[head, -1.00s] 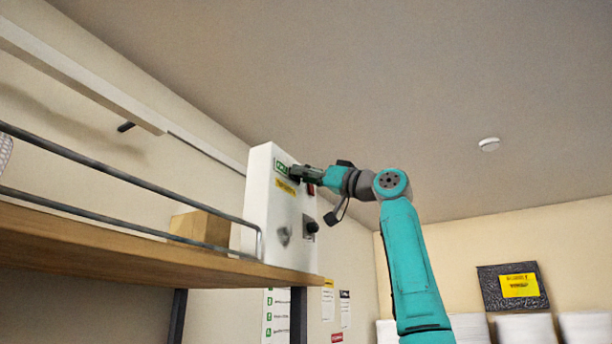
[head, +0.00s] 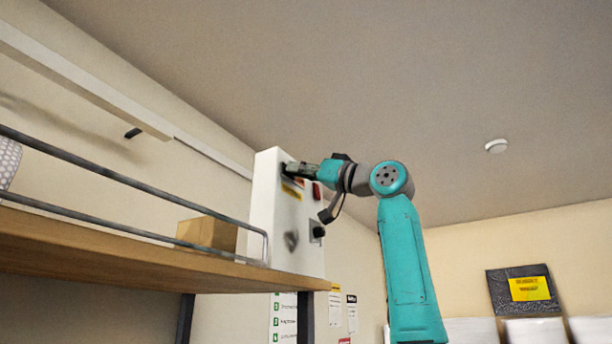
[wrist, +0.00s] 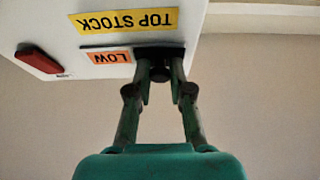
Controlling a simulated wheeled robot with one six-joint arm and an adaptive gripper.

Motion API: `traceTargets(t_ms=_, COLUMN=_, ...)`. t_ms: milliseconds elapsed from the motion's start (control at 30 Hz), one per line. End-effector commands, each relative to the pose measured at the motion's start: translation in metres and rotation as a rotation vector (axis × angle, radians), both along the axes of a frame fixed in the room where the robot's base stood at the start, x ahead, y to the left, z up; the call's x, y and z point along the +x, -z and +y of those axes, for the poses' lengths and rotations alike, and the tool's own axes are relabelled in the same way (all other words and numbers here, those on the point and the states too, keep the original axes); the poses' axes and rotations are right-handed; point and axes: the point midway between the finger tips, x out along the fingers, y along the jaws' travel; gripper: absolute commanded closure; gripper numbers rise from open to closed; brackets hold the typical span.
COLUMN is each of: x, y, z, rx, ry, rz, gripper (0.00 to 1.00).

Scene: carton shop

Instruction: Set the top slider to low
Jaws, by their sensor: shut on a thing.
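A white control box (head: 262,205) stands at the right end of the high shelf. In the wrist view its face shows upside down, with a yellow TOP STOCK label (wrist: 127,21) and an orange LOW label (wrist: 108,57). Beside the LOW label is the dark top slider knob (wrist: 160,73), partly covered by my fingers. My gripper (wrist: 160,78) is shut on this knob. In the head view my gripper (head: 291,169) is at the upper left of the box's face; the slider itself is hidden there.
A red switch (wrist: 38,60) sits on the same face, beside the labels. Lower down are a grey knob (head: 291,239) and a black knob (head: 318,231). A cardboard carton (head: 207,233) and a metal rail (head: 120,180) are on the wooden shelf (head: 120,258).

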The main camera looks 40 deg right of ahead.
Motion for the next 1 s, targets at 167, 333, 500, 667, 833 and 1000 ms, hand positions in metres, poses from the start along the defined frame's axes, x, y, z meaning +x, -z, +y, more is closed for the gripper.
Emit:
traceTargets(t_ms=167, x=-0.001, y=0.001, z=0.002, rx=-0.003, ry=-0.005, rz=0.002, gripper=1.00)
traceTargets(t_ms=333, x=-0.001, y=0.001, z=0.002, rx=-0.002, ry=-0.006, rz=0.002, gripper=0.55)
traceTargets(t_ms=500, x=-0.001, y=0.001, z=0.002, rx=-0.003, ry=-0.005, rz=0.002, gripper=0.52)
traceTargets(t_ms=667, x=-0.001, y=0.001, z=0.001, rx=-0.002, ry=-0.004, rz=0.001, gripper=0.52)
traceTargets(t_ms=833, x=-0.014, y=0.006, z=-0.005, rx=-0.002, ry=-0.001, rz=0.000, gripper=0.52)
traceTargets(t_ms=1000, x=-0.042, y=0.019, z=-0.015, rx=-0.003, ry=0.000, rz=0.000, gripper=0.52)
